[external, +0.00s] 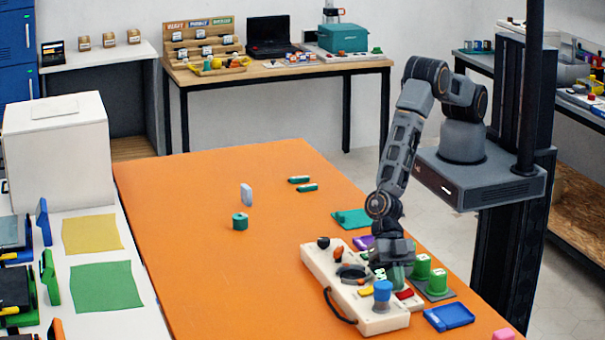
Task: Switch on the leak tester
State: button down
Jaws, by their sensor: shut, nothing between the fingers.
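A long cream control box (318,266) lies at the near right of the orange table; I see no readable label naming it the leak tester. It carries a black knob (323,242), an orange knob (338,254), a dark round part (352,272), a yellow piece (365,291), a red piece (405,294) and a blue knob (382,290). A black cable or handle (338,307) curves along its front side. My gripper (393,266) points down over the box's right half, shut and empty. The fingertips are small, and whether they touch anything is unclear.
Green cylinders (437,280) on a dark plate stand close right of the box. A blue tray (449,317) lies nearby. A teal cylinder (240,221) and a pale upright block (246,194) stand farther left. The table's left middle is clear.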

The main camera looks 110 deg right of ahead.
jog(key=shift+s+r, duration=0.15)
jog(key=shift+s, duration=0.4)
jog(key=shift+r, duration=0.1)
jog(key=shift+r+p, duration=0.2)
jog(key=shift+p, duration=0.15)
jog(key=r+p, duration=0.4)
jog(key=shift+w+d+r, duration=0.1)
jog(key=shift+w+r, duration=0.05)
jog(key=shift+w, duration=0.25)
jog(key=w+d+r+b, duration=0.1)
jog(key=d+r, duration=0.5)
jog(key=shift+d, duration=0.4)
jog(key=shift+w, duration=0.1)
